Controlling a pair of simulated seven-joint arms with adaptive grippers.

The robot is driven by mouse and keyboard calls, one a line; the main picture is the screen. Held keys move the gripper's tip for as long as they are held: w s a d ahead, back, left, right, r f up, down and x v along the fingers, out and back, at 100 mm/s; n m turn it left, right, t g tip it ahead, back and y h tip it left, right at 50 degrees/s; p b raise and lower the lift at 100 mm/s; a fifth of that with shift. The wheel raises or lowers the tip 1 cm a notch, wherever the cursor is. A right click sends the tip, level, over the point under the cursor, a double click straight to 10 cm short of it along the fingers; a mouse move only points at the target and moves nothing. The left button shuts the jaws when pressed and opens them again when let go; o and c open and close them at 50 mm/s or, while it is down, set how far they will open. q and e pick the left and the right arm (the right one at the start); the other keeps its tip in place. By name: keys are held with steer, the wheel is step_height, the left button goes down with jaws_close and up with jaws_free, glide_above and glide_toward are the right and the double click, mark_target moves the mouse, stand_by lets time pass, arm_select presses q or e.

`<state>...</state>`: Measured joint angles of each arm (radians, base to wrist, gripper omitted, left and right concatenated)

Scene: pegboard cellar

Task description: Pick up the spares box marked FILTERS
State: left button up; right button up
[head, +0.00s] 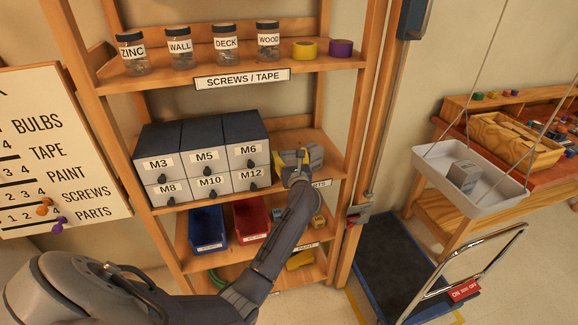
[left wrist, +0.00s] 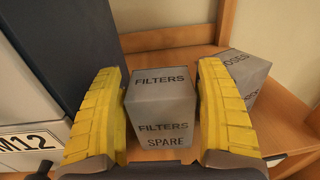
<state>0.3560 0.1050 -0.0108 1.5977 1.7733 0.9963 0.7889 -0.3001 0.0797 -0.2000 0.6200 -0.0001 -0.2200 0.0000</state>
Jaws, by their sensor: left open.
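The grey spares box marked FILTERS (left wrist: 162,105) stands upright on a wooden shelf in the left wrist view, with FILTERS on its top and FILTERS SPARE on its front. My left gripper (head: 293,160) reaches onto the shelf to the right of the drawer cabinet in the head view. In the left wrist view its two yellow fingers (left wrist: 161,72) are open, one on each side of the FILTERS box. A narrow gap seems to show at each side; contact cannot be made out. In the head view the gripper largely hides this spot. My right gripper is out of view.
A second grey box, its label partly hidden and ending in OSES (left wrist: 243,74), stands just right of the right finger. The drawer cabinet (head: 205,158) stands close on the left. A shelf with jars (head: 180,54) is above. A hanging tray (head: 432,164) holds another grey box (head: 464,175).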

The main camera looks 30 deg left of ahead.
arm_select(q)
steer(key=shift+c, duration=0.2)
steer(key=c, duration=1)
steer(key=shift+r, duration=0.1)
